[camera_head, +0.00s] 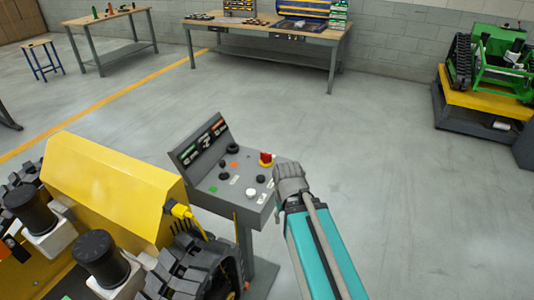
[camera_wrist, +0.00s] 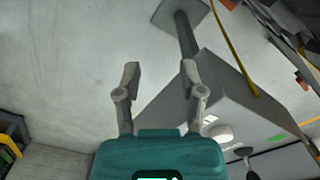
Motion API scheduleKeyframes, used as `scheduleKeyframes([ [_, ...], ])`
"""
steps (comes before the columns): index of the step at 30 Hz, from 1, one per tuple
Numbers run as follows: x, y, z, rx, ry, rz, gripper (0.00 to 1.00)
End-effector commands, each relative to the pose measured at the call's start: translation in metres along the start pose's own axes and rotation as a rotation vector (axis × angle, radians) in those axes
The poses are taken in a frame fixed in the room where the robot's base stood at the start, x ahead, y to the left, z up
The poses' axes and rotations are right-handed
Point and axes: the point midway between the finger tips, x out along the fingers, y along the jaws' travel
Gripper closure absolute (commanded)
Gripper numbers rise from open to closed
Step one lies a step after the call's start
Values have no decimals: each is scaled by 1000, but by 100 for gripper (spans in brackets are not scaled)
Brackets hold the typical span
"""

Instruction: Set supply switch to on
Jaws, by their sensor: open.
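A grey control console (camera_head: 222,190) on a pedestal stands in the middle of the head view, with black knobs, a white button (camera_head: 251,193) and a red and yellow emergency stop (camera_head: 266,159). Which control is the supply switch I cannot tell, because the labels are too small to read. My gripper (camera_head: 289,174) is at the console's right edge, on a teal wrist. In the wrist view my gripper (camera_wrist: 160,72) is open and empty, its fingers apart. There the console (camera_wrist: 215,95) lies behind and right of the right finger; a white round control (camera_wrist: 219,133) shows at lower right. Contact cannot be told.
A yellow machine housing (camera_head: 112,190) with black tracks stands close at the console's left. A workbench (camera_head: 270,32) stands at the back wall. A green tracked machine (camera_head: 497,58) sits on a platform at upper right. The floor right of the console is clear.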

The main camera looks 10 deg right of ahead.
Motion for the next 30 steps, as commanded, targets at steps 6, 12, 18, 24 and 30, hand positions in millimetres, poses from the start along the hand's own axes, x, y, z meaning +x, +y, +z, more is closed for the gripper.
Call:
scheduleKeyframes([
  [6, -2, 0, -2, -5, 0, 0, 49],
  [12, -16, -2, -24, -66, 0, 0, 49],
  [18, -48, -4, -75, -216, 0, 0, 49],
  [24, -88, -3, -143, -427, 0, 0, 49],
  [30, -128, -3, -211, -648, 0, 0, 49],
])
